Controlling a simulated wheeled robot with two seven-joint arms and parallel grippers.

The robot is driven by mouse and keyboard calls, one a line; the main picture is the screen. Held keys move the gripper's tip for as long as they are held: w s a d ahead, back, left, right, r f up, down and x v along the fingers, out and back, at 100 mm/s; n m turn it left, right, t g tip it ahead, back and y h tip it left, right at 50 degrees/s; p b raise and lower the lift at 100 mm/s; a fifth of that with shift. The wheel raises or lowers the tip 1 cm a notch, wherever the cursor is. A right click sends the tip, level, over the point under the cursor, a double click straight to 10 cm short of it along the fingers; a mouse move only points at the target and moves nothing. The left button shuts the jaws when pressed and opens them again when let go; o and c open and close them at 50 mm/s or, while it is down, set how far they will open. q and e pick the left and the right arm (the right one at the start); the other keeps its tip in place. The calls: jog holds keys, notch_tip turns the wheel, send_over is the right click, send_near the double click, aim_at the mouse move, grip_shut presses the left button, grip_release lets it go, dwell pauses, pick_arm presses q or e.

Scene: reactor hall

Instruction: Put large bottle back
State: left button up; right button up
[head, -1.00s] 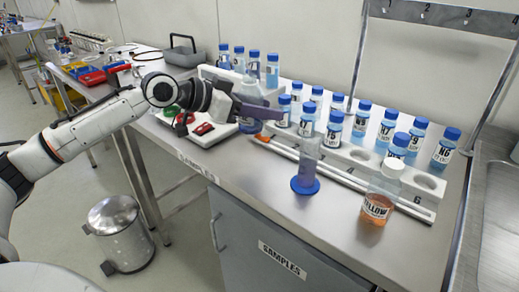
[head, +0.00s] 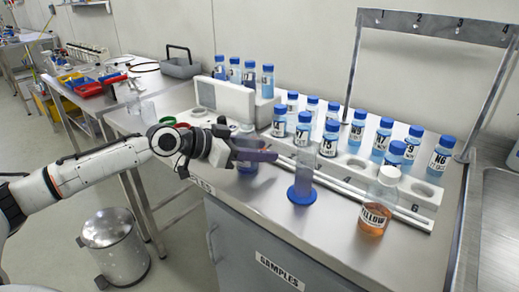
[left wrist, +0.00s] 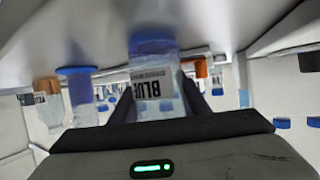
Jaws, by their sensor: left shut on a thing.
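My left gripper (head: 262,156) is shut on a large clear bottle with blue liquid (head: 247,167), near the front of the counter (head: 345,247). The gripper hides the bottle's middle in the head view. In the left wrist view the bottle (left wrist: 155,85) sits between the fingers, its label reading BLUE. I cannot tell whether its base touches the counter. A second large bottle, labelled YELLOW (head: 376,212) and holding orange liquid, stands at the right, in front of the white rack (head: 421,207). My right gripper is not in view.
A clear cylinder on a blue base (head: 303,181) stands just right of my left gripper. Several small blue-capped bottles (head: 357,133) stand in and behind the rack. A raised white block (head: 232,98) is behind the gripper. A metal bin (head: 113,241) stands on the floor.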

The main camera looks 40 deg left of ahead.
pick_arm(q)
jog(key=o, duration=1.1)
